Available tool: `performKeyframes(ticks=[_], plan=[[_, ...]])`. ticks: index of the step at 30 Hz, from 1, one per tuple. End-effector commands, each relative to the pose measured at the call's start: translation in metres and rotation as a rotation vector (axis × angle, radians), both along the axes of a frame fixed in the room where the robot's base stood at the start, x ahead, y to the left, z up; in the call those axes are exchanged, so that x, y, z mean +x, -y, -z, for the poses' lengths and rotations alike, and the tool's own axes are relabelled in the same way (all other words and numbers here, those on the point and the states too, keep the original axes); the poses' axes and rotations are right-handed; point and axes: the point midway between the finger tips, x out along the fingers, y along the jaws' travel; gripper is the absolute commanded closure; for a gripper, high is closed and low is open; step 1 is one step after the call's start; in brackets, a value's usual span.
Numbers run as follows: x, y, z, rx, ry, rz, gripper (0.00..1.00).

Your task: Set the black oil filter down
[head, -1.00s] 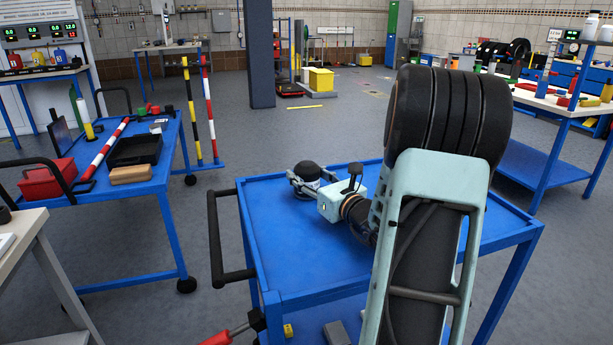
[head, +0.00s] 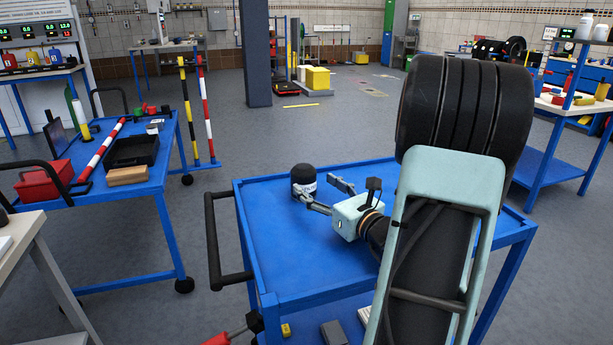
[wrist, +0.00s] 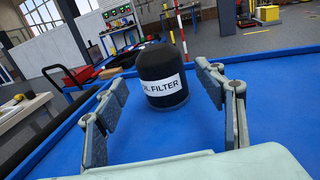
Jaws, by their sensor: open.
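The black oil filter (head: 303,180) stands upright on the blue cart top (head: 262,240), near its far left part. It has a white label reading "OIL FILTER" and also shows in the wrist view (wrist: 162,73). My gripper (head: 326,191) is open, its fingers just short of the filter. In the wrist view my gripper (wrist: 162,90) has its fingers spread wide, with the filter beyond and between them, touching neither.
A second blue cart (head: 165,203) at the left holds a red toolbox (head: 44,183), a black tray (head: 132,152) and a striped bar. The cart top around the filter is clear. My arm hides the cart's right part.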

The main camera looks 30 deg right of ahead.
Motion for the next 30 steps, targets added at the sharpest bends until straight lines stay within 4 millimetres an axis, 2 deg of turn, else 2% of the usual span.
performKeyframes(ticks=[3,9,15,30], plan=[[-0.025,0.001,-0.001,0.002,-0.001,0.003,0.36],[-0.049,0.001,0.0,0.0,-0.001,0.001,0.36],[-0.055,0.0,0.0,0.0,0.001,-0.001,0.36],[-0.053,-0.003,0.0,-0.004,-0.002,-0.01,0.36]])
